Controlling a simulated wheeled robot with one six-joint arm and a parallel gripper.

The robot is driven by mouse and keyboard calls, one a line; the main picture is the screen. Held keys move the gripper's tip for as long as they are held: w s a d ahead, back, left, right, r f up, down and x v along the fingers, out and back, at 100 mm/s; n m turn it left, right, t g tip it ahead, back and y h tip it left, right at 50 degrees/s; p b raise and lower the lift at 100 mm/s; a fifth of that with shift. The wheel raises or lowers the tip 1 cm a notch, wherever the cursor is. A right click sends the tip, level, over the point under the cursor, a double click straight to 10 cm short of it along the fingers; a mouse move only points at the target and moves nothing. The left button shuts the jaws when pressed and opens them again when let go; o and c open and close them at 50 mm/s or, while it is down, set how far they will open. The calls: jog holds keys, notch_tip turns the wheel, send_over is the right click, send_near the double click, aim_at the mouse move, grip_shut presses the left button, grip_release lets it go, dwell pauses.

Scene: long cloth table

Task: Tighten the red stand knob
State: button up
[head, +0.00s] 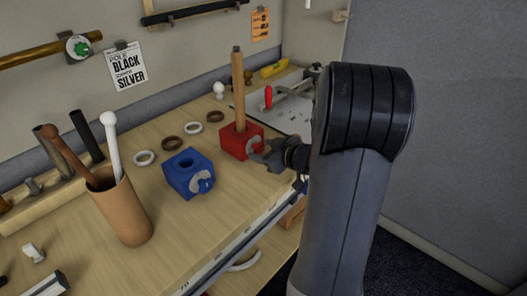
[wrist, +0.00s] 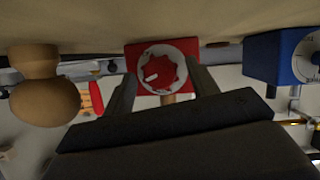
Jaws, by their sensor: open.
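The red stand (head: 233,137) is a block on the wooden table with an upright wooden pole (head: 238,90) in it. Its front bears a pale dial ring around the red knob. My gripper (head: 264,154) is right in front of that face. In the wrist view, which looks upside down, the red stand (wrist: 133,57) shows beyond my open gripper (wrist: 163,75). The red knob (wrist: 160,68) with a white mark lies between the two fingers. I cannot tell whether they touch it. In the head view my gripper partly hides the knob.
The blue stand (head: 185,170) with its own dial stands to the left. Pale and brown rings (head: 172,143) lie behind. A brown cup (head: 122,208) holding sticks is at the left. A rounded wooden piece (wrist: 45,95) is close by in the wrist view.

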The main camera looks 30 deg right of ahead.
jog(key=shift+w+a, duration=0.1)
jog(key=shift+w, duration=0.1)
jog(key=c, duration=1)
jog(key=shift+r+p, duration=0.1)
jog(key=shift+p, duration=0.45)
